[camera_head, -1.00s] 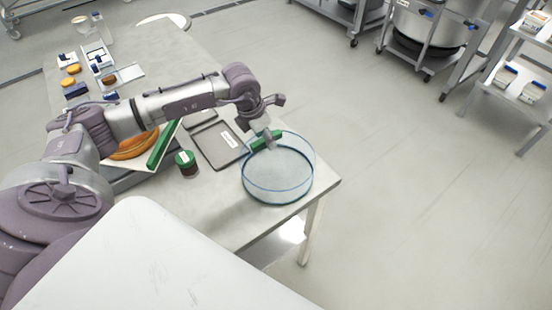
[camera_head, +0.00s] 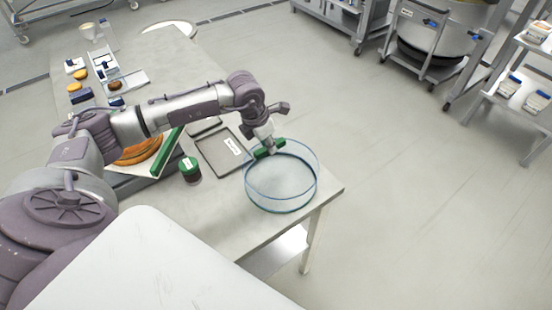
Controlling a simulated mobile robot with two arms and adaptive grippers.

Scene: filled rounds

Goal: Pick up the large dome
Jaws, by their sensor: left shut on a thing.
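The large dome (camera_head: 283,190) is a clear, round, dish-like piece with a bluish rim, at the near right corner of the table. My left gripper (camera_head: 269,150) is at its far side, by the upper rim. It is shut on the dome there, beside a green piece. The fingertips are small and partly hidden, so the exact grip is unclear. I cannot tell whether the dome touches the table. My right gripper is not in view.
On the table (camera_head: 225,215), a dark labelled tray (camera_head: 218,152) and a green-lidded jar (camera_head: 190,170) stand left of the dome. A board with orange-brown food (camera_head: 140,152) lies farther left. Small items stand at the far left. Open floor lies right of the table.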

